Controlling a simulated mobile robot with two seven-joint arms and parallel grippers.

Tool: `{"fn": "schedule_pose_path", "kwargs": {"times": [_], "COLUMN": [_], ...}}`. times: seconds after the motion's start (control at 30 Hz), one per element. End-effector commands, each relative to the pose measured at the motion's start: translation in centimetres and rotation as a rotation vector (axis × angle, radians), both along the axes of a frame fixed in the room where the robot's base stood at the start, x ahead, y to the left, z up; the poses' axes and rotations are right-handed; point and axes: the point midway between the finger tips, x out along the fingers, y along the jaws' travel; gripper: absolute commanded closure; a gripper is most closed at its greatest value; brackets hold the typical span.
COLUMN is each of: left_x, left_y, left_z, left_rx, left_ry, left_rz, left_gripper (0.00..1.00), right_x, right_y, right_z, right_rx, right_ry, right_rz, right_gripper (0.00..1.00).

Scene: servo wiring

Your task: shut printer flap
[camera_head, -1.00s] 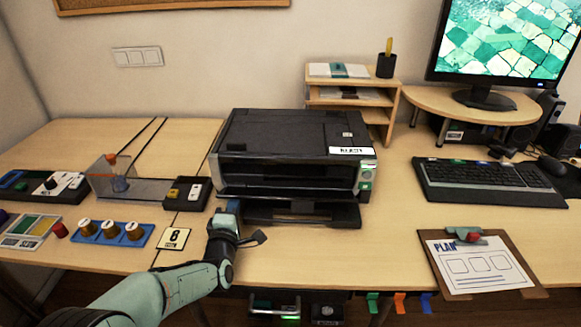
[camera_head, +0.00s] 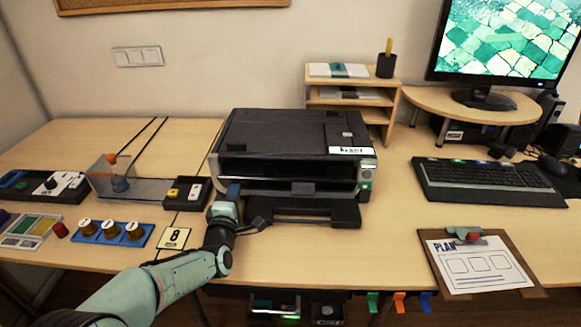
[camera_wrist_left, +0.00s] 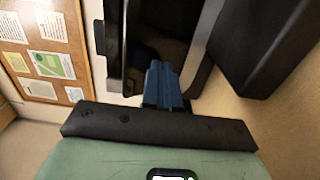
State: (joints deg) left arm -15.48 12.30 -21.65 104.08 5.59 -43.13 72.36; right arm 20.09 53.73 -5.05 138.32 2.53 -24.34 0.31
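The black printer (camera_head: 285,132) stands mid-table. The output tray (camera_head: 300,213) sticks out below. My left gripper (camera_head: 232,191) is at the printer's front left corner, at flap height. In the left wrist view its blue fingers (camera_wrist_left: 162,86) are together with nothing between them, right by the printer's dark front parts; contact is unclear. My right gripper is not in view.
A number 8 card (camera_head: 174,238), a small black box with buttons (camera_head: 187,193) and a blue tray of knobs (camera_head: 112,233) lie left of my arm. A keyboard (camera_head: 487,181) and clipboard (camera_head: 476,262) lie right. The table in front of the printer is clear.

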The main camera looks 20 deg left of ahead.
Motion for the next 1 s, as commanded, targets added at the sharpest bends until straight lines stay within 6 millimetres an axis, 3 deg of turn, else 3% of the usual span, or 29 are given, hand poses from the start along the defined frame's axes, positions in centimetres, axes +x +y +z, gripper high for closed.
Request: {"fn": "schedule_pose_path", "kwargs": {"times": [1.0], "left_x": [2.1], "left_y": [0.5], "left_z": [1.8], "left_rx": [0.001], "left_ry": [0.000], "left_rz": [0.000], "left_gripper": [1.00], "right_x": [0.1], "right_y": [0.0], "right_z": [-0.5], "right_rx": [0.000], "right_ry": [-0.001], "right_rz": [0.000], "right_gripper": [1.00]}}
